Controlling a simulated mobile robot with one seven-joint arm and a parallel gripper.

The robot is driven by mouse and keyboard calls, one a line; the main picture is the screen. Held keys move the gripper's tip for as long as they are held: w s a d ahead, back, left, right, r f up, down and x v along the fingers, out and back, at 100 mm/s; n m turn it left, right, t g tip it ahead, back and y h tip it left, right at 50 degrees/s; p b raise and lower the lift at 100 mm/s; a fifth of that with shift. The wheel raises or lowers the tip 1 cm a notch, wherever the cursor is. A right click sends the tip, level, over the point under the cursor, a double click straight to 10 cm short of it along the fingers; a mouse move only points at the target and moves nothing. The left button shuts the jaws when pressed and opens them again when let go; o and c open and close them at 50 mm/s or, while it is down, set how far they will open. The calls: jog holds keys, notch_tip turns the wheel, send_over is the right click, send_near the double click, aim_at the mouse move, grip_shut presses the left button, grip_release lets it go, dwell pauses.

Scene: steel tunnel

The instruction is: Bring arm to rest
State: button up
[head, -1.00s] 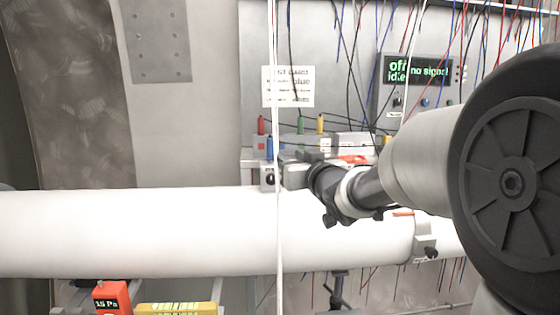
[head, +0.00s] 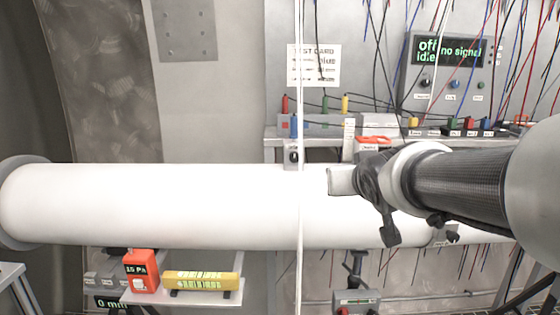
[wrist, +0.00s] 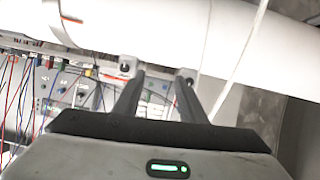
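My arm reaches in from the right in the head view, in front of the white tube (head: 150,205). My gripper (wrist: 161,77) shows in the wrist view with its two dark fingers apart and nothing between them. It is open. In the head view the wrist end of my arm (head: 375,190) is over the right part of the tube, and the fingers cannot be made out clearly there. The white tube also crosses the top of the wrist view (wrist: 140,28).
A white cable (head: 299,120) hangs in front of the tube. Behind are a shelf with colored connectors (head: 325,122), a panel reading "off idle no signal" (head: 447,65) and many hanging wires. An orange gauge (head: 141,272) and a yellow block (head: 200,281) sit on a low shelf.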

jog(key=s+a+f+g, duration=0.1)
jog(key=s+f+g, duration=0.4)
jog(key=s, duration=0.7)
jog(key=s+f+g, duration=0.2)
jog(key=s+f, duration=0.4)
jog(key=s, duration=0.5)
notch_tip(320, 180, up, 16)
jog(key=s+p, duration=0.1)
jog(key=p, duration=1.6)
jog(key=shift+s+a+r+g+y, duration=0.2)
jog(key=shift+a+r+g+y, duration=0.05)
jog(key=shift+a+g+y, duration=0.05)
